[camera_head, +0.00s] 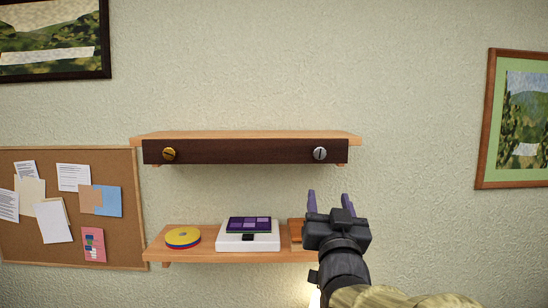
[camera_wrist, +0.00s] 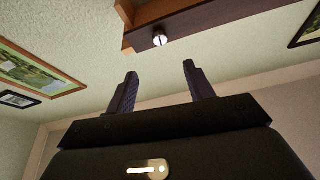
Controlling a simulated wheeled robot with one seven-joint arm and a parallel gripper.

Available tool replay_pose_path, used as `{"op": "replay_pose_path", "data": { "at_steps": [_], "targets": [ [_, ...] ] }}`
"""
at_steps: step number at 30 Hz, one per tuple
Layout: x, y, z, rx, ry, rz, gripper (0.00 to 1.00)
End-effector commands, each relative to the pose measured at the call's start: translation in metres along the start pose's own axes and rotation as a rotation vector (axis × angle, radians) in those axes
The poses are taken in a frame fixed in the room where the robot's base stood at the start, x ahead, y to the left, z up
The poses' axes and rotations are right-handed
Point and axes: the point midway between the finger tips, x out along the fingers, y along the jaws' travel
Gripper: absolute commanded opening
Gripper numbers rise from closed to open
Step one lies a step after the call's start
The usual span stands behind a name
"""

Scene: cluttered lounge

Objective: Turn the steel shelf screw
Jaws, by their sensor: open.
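The steel shelf screw (camera_head: 320,153) is a round slotted head on the right end of the dark front board (camera_head: 240,152) of the upper shelf. Its slot looks near upright. It also shows in the wrist view (camera_wrist: 160,39), beyond and between my fingertips. A brass-coloured screw (camera_head: 169,154) sits at the left end of the same board. My gripper (camera_head: 330,198) is open and empty, below the steel screw and apart from it. In the wrist view its two fingers (camera_wrist: 158,75) point up toward the board.
The lower shelf (camera_head: 185,246) holds stacked coloured discs (camera_head: 183,237), a white device with a purple top (camera_head: 248,235) and a wooden item partly hidden by my gripper. A corkboard (camera_head: 120,205) hangs left, framed pictures at both sides.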

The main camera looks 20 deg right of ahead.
Motion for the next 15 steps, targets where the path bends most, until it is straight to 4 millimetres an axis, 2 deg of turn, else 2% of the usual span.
{"op": "replay_pose_path", "data": {
  "at_steps": [15],
  "targets": [
    [0.085,0.0,-0.003,-0.001,-0.002,0.001,0.53]
  ]
}}
